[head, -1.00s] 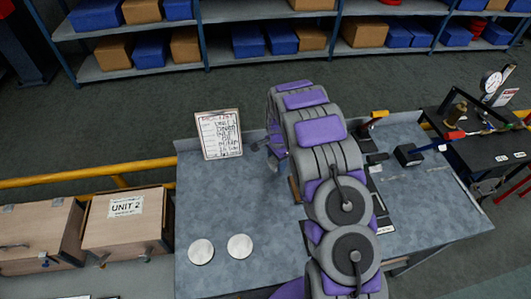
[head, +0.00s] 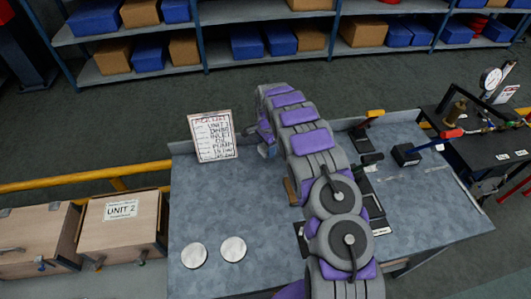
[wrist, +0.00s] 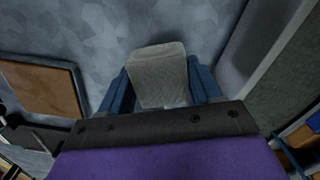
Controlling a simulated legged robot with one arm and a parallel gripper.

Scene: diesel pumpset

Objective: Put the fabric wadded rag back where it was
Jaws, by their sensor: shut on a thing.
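My gripper (head: 265,143) hangs over the back part of the grey workbench (head: 210,215), right of the written board. In the wrist view its two blue fingers (wrist: 158,88) are shut on a pale grey, blocky, cloth-textured thing, which I take to be the wadded rag (wrist: 157,70). The rag sits between the fingers, with the mottled bench top beyond it. I cannot tell whether it touches the bench. In the head view the rag is too small and too covered by my arm to make out clearly.
The written board (head: 213,136) stands at the bench's back left. Two pale discs (head: 232,249) lie at the front left. A yellow-handled tool (head: 368,120) and a red-handled black block (head: 405,154) are right of my arm. A brown framed panel (wrist: 40,88) shows in the wrist view.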

